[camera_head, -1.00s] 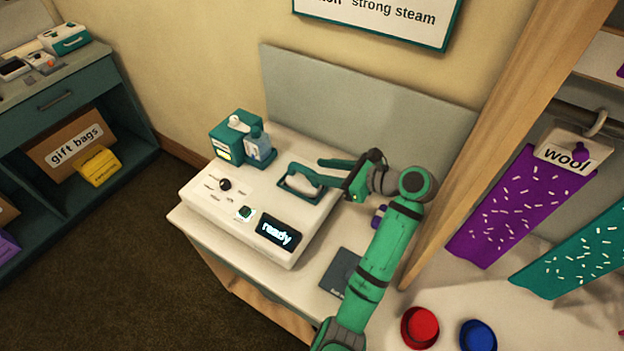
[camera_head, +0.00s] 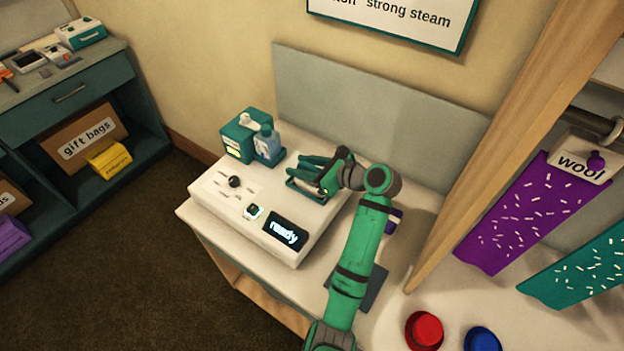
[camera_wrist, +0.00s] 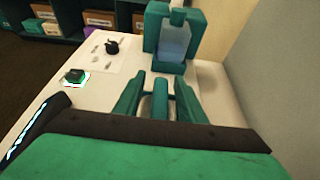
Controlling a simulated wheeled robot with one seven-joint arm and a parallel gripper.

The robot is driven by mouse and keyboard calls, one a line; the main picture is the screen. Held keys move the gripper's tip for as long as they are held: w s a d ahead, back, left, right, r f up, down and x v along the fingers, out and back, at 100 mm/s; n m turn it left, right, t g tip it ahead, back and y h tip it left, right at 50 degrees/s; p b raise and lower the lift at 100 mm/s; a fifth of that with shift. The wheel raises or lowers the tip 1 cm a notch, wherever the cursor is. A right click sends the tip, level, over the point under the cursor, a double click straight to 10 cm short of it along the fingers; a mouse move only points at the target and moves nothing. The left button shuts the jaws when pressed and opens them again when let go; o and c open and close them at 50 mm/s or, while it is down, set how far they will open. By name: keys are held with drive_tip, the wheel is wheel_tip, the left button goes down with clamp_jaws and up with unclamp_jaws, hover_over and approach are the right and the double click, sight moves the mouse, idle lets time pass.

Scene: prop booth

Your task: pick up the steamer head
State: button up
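A narrow gap seems to show beside the head. Whether the fingers touch it is hard to see.
A teal holder (camera_head: 237,140) with a bluish bottle (camera_head: 267,143) stands just beyond my fingertips. A black knob (camera_head: 234,181) and a lit "ready" display (camera_head: 286,232) are on the unit. A grey panel (camera_head: 350,105) rises behind. A wooden post (camera_head: 500,130) stands to the right.

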drive_tip(key=shift+c, duration=0.6)
clamp_jaws()
